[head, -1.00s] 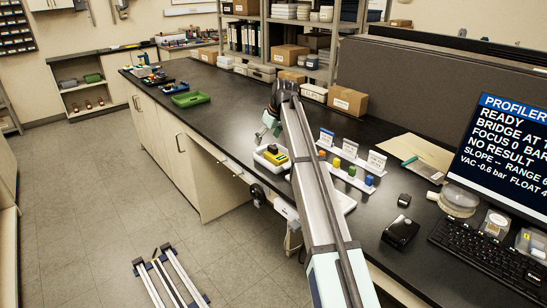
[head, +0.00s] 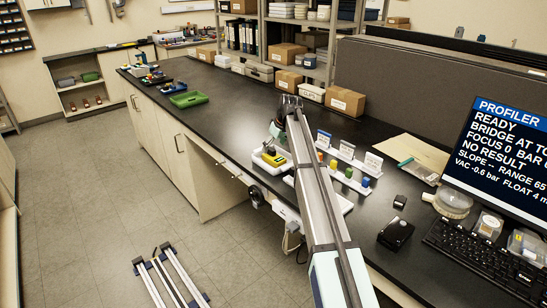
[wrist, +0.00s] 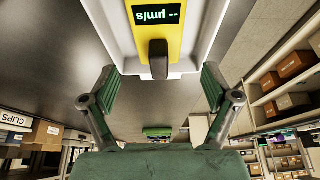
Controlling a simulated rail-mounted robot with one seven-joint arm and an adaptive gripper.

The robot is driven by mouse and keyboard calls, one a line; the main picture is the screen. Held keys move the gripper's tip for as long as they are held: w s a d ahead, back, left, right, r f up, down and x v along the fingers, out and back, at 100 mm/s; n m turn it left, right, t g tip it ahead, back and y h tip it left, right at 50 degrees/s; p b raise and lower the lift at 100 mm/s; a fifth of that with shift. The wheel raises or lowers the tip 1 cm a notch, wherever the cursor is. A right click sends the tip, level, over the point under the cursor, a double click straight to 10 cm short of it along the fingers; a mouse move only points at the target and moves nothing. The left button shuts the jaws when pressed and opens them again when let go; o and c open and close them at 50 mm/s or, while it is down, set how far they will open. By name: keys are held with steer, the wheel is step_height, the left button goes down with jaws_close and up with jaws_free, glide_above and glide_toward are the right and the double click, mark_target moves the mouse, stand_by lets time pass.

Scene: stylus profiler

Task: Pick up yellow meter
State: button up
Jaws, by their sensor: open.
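The yellow meter (head: 274,157) sits in a white tray (head: 262,164) on the dark bench in the head view. In the wrist view the meter (wrist: 184,30) is close, with a dark display reading "-- µm/s" upside down and a dark upright grip (wrist: 158,62) on its face. My gripper (wrist: 158,76) is open, with one green-padded finger on each side of the meter's near end; neither visibly touches it. In the head view my gripper (head: 276,131) is near the meter and partly hidden by my arm.
A stand with small coloured pieces and white label cards (head: 347,151) is right of my arm. A green tray (head: 189,99) lies farther back on the bench. Cardboard boxes (head: 345,101) stand along the back. The bench between the green tray and the meter is clear.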

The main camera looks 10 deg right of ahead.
mark_target(274, 150)
steer(key=shift+s+p+x, duration=0.1)
steer(key=shift+p+x, duration=0.45)
steer(key=shift+x, duration=0.9)
steer(key=shift+s+p+x, duration=0.15)
steer(key=shift+p+x, duration=0.35)
steer(key=shift+x, duration=0.95)
steer(key=shift+d+f, duration=0.1)
steer(key=shift+d, duration=0.15)
steer(key=c, duration=1.4)
